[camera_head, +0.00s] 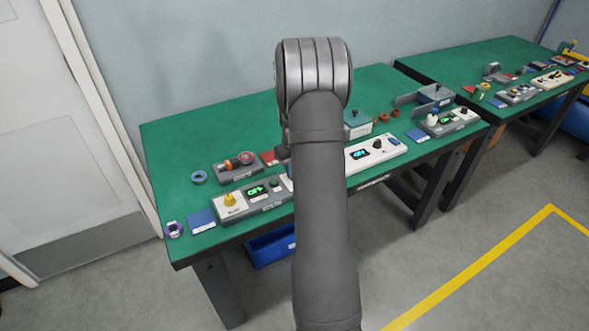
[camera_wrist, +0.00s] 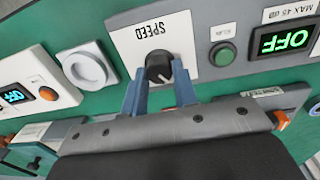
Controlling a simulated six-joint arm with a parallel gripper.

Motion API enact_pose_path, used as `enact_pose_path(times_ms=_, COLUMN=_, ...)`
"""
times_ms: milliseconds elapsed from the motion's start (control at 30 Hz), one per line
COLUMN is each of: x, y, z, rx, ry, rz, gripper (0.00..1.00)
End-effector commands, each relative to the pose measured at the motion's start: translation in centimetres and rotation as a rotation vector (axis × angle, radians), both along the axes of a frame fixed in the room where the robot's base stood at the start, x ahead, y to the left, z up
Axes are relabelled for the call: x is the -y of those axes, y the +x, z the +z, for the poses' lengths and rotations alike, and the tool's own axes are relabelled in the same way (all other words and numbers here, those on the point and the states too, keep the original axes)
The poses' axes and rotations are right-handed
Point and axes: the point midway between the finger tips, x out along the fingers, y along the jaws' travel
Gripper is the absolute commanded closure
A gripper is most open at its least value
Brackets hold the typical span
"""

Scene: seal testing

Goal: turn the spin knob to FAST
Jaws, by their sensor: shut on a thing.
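The black spin knob (camera_wrist: 158,68) sits on a pale plate marked SPEED (camera_wrist: 183,30) in the wrist view; the lettering appears upside down. My gripper (camera_wrist: 159,88) has its two blue-grey fingers on either side of the knob and is shut on it. A pale pointer line shows near the knob's lower edge, towards the lower right of the picture. No FAST mark is readable. In the head view my arm hides the knob and fingers; part of its grey panel (camera_head: 263,203) shows at left.
A white device (camera_head: 376,154) stands to the right. Other small items lie on the green table (camera_head: 165,145).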

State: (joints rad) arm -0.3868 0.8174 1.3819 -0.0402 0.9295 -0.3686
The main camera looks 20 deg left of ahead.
Motion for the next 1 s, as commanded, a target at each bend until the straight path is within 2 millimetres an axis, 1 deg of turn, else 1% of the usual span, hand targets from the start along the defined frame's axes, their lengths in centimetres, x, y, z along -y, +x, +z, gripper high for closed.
enact_pose_path(times_ms=167, x=-0.01, y=0.06, z=0.03, rx=0.001, ry=0.0, rz=-0.136, gripper=0.96)
enact_pose_path(times_ms=1000, x=0.08, y=0.22, z=0.09, rx=0.002, ry=0.001, rz=-0.928, gripper=0.96)
